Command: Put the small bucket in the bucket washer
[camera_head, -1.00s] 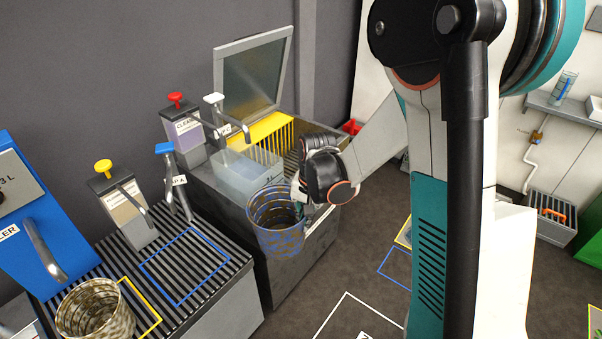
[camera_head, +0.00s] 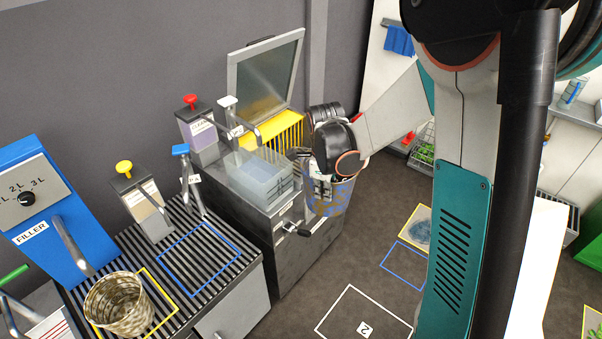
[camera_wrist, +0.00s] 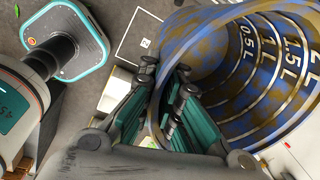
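A blue-and-brown patterned bucket (camera_head: 333,200) hangs in the air off the right front side of a grey cabinet unit (camera_head: 285,255). This unit has a raised lid (camera_head: 265,75), a yellow grille (camera_head: 275,132) and a clear basin (camera_head: 262,178); it looks like the bucket washer, but no label is readable. My gripper (camera_head: 318,185) holds the bucket by its rim. In the wrist view my gripper (camera_wrist: 165,75) has one finger inside and one outside the wall of the bucket (camera_wrist: 215,60), whose inside shows litre marks. My wrist partly hides the unit's right end.
A brown patterned bucket (camera_head: 118,305) stands on a slatted bench (camera_head: 200,265) beside the blue filler (camera_head: 50,205). Pump dispensers with yellow (camera_head: 124,167), blue (camera_head: 181,150), red (camera_head: 190,100) and white tops stand along the wall. Floor right of the unit is open, with marked squares (camera_head: 365,315).

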